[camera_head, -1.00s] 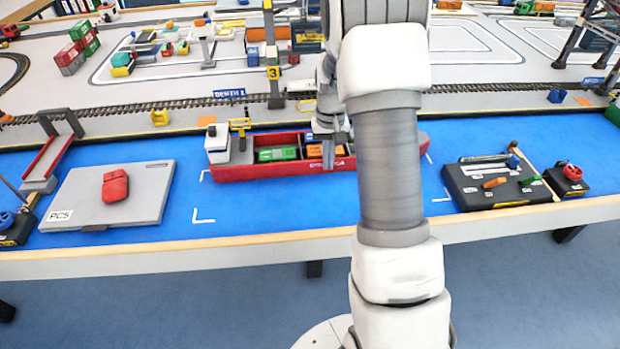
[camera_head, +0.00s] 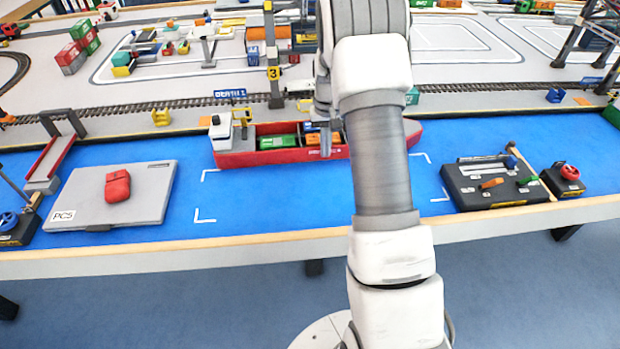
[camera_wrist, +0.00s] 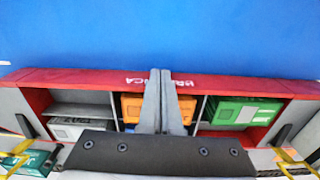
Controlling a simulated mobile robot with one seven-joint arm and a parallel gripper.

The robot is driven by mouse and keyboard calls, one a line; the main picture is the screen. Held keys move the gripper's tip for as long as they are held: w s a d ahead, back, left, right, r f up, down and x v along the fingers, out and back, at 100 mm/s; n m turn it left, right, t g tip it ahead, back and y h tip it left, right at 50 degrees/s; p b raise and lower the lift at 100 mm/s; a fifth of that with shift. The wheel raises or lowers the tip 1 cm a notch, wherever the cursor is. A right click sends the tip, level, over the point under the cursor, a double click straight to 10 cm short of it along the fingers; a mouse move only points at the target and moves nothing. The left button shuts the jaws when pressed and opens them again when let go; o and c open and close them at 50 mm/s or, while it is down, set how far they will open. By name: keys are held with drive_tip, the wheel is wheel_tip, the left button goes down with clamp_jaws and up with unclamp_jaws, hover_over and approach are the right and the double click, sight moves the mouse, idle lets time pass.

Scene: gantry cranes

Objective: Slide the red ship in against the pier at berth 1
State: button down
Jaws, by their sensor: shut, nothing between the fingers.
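The red ship (camera_head: 240,158) lies along the pier edge (camera_head: 185,129) at the back of the blue water, below the "BERTH 1" sign (camera_head: 229,94). It looks close to the pier; I cannot tell if it touches. Its white bridge is at the left end, and green and orange containers sit in its hold. My gripper (camera_head: 325,152) is shut and empty at the ship's near side, its fingertips against or just by the hull. The wrist view shows the shut fingers (camera_wrist: 158,78) across the red hull side (camera_wrist: 90,77). My arm hides part of the bow half.
White corner marks (camera_head: 204,215) lie on open blue water in front of the ship. A grey case (camera_head: 70,200) with a red object stands at the left. A black control box (camera_head: 500,195) stands at the right. A yellow bollard (camera_head: 161,117) and rails are on the pier.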

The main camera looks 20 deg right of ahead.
drive_tip(key=shift+w+d+r+p, duration=0.1)
drive_tip(key=shift+w+d+p, duration=0.15)
drive_tip(key=shift+w, duration=0.45)
drive_tip(key=shift+w+d+r+p, duration=0.1)
drive_tip(key=shift+w+d+p, duration=0.1)
drive_tip(key=shift+w, duration=0.45)
drive_tip(key=shift+s, duration=0.1)
drive_tip(key=shift+s+a+r, duration=0.15)
drive_tip(key=shift+s+a, duration=0.05)
drive_tip(key=shift+s, duration=0.2)
wheel_tip(320, 180, up, 10)
drive_tip(key=p, duration=0.7)
drive_tip(key=shift+s, duration=0.1)
